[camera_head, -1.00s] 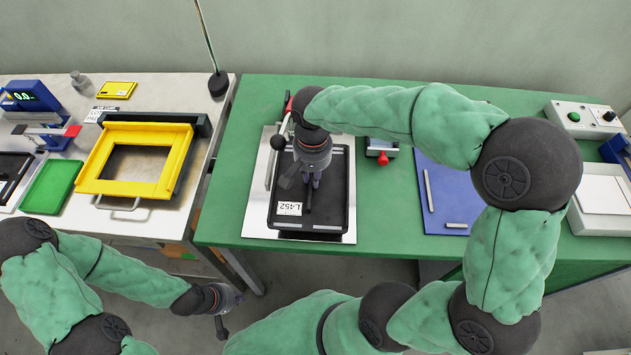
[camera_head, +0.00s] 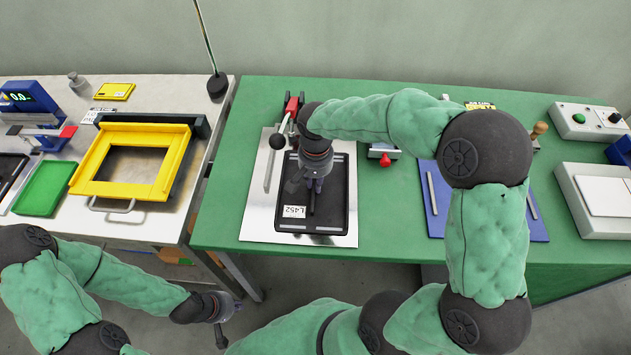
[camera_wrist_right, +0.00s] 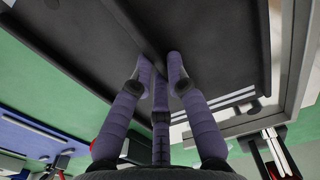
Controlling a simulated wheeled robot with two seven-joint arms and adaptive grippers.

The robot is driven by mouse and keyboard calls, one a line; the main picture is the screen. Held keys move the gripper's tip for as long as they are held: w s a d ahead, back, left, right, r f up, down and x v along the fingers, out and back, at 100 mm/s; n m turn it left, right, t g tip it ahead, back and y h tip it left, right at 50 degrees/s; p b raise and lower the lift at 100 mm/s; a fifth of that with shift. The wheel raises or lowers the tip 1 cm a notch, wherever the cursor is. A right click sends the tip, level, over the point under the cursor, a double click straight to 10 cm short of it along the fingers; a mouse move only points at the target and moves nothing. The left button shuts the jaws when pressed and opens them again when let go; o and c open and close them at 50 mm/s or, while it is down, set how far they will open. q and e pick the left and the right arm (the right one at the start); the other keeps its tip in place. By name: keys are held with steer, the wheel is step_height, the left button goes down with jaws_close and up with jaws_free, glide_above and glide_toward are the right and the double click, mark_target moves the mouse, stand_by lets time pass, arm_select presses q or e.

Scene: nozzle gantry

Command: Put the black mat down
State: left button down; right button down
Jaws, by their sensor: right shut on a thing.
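The black mat (camera_head: 335,203) is a dark rectangular panel with a raised rim, a central ridge and a white label reading L-452. It is over a silver plate (camera_head: 258,222) on the green table; I cannot tell whether it touches the plate. My right gripper (camera_head: 316,184) comes down over its middle and is shut on its central ridge. In the right wrist view, the purple fingers (camera_wrist_right: 162,88) close on the ridge, and the mat (camera_wrist_right: 215,40) fills much of the picture. My left gripper (camera_head: 228,325) hangs off the front of the benches, its fingers unclear.
A red-handled clamp (camera_head: 292,104) stands at the plate's back edge. A yellow frame (camera_head: 83,178) lies on the left bench. A blue board (camera_head: 480,225) lies to the right, and a button box (camera_head: 588,123) stands further right. Green table is clear around the plate's left side.

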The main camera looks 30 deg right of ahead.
steer(key=shift+f, duration=0.1)
steer(key=c, duration=1.2)
jaws_free()
